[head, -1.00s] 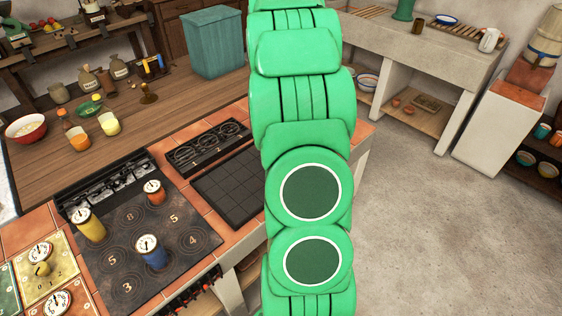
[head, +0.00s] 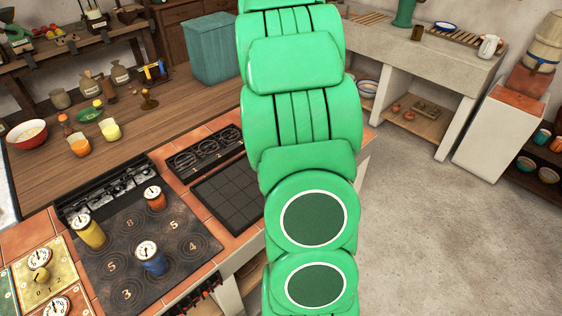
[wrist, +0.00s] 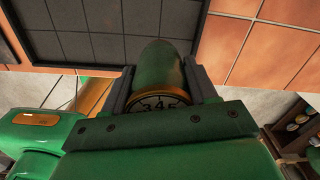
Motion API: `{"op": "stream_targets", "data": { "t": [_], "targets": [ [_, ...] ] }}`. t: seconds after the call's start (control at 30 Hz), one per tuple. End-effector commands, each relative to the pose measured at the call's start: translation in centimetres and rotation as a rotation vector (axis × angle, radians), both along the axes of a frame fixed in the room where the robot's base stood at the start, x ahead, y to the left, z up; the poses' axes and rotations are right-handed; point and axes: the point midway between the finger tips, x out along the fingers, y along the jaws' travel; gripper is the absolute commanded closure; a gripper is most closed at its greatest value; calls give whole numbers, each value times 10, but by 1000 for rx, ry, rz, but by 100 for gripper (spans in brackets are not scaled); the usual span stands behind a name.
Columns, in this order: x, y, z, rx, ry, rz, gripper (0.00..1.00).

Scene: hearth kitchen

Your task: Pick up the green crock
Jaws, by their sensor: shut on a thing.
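In the wrist view my gripper (wrist: 160,82) is shut on the green crock (wrist: 163,65). The crock is a dark green cylinder with an orange band and a pale numbered dial at the end facing the camera. The dark jaws sit on either side of it, and the gripper's body hides part of the dial. Dark tiles and orange tiles lie beyond it; I cannot tell whether it touches them. In the head view my green arm covers the middle, and neither gripper nor green crock can be seen there.
A yellow crock (head: 89,231), a red crock (head: 155,197) and a blue crock (head: 151,257) with dial tops stand on the dark hob (head: 125,220). A dark grid plate (head: 228,195) lies right of it. A teal box (head: 213,48) stands behind. The floor at right is clear.

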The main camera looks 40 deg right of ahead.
Motion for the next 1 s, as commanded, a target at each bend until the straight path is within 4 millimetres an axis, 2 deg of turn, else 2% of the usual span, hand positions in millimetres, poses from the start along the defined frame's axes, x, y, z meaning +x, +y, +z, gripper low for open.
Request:
{"op": "stream_targets", "data": {
  "t": [0.33, 0.8, 1.0],
  "targets": [
    [-26, 19, 43, -4, -4, 0, 88],
    [-75, 56, 69, -3, -2, 0, 88],
    [-89, 67, 76, -1, -1, -2, 88]
  ]
}}
